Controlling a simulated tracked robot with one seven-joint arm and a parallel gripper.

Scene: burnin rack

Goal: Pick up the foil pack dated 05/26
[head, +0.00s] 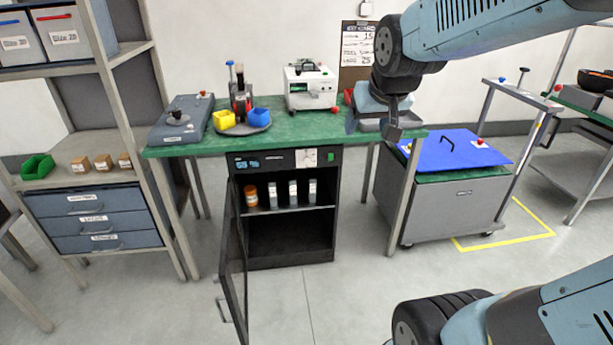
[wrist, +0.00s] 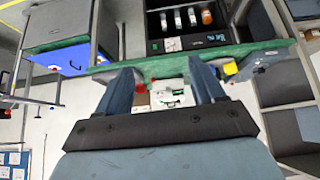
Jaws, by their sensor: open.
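Three slim silvery packs, the left one (head: 273,195), the middle one (head: 293,193) and the right one (head: 313,191), stand upright in a row on the shelf of the open black cabinet (head: 284,262). Their dates are too small to read, so I cannot tell which is 05/26. They also show upside down in the wrist view, one of them here (wrist: 178,19). My gripper (head: 373,122) is open and empty, above the right end of the green bench, apart from the packs. Its two spread fingers show in the wrist view (wrist: 161,75).
An orange jar (head: 250,195) stands left of the packs. The cabinet door (head: 233,270) is swung open towards me at the left. The green bench top (head: 200,146) overhangs the cabinet. A cart with a blue mat (head: 455,148) stands right. The floor before the cabinet is clear.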

